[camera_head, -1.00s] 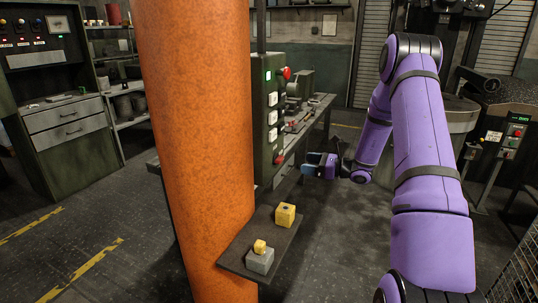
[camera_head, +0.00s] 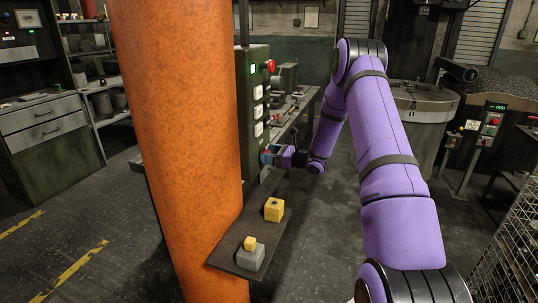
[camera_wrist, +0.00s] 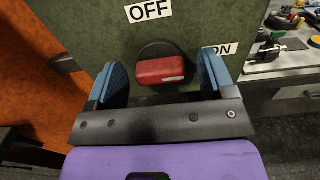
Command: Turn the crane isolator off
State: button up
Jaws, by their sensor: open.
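The crane isolator shows in the wrist view as a red handle (camera_wrist: 160,71) on a dark round base, on a green panel (camera_wrist: 75,30). The handle lies level across the picture, its right end toward the ON label (camera_wrist: 221,49). The OFF label (camera_wrist: 148,10) is above it. My gripper (camera_wrist: 162,72) is open, one blue finger to each side of the handle, with a gap on both sides. In the head view my gripper (camera_head: 270,157) is at the lower part of the green control box (camera_head: 245,120) and largely hides the handle.
An orange column (camera_head: 175,150) stands left of the box. A low shelf (camera_head: 236,228) juts out below, bearing a yellow block (camera_head: 274,209) and a grey block (camera_head: 251,255) with a yellow piece on top. A red button (camera_head: 270,66) sits higher on the box. A bench with parts stands behind.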

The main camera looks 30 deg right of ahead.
jog(key=shift+w+a, duration=0.15)
jog(key=shift+w, duration=0.05)
jog(key=c, duration=0.9)
jog(key=shift+c, duration=0.2)
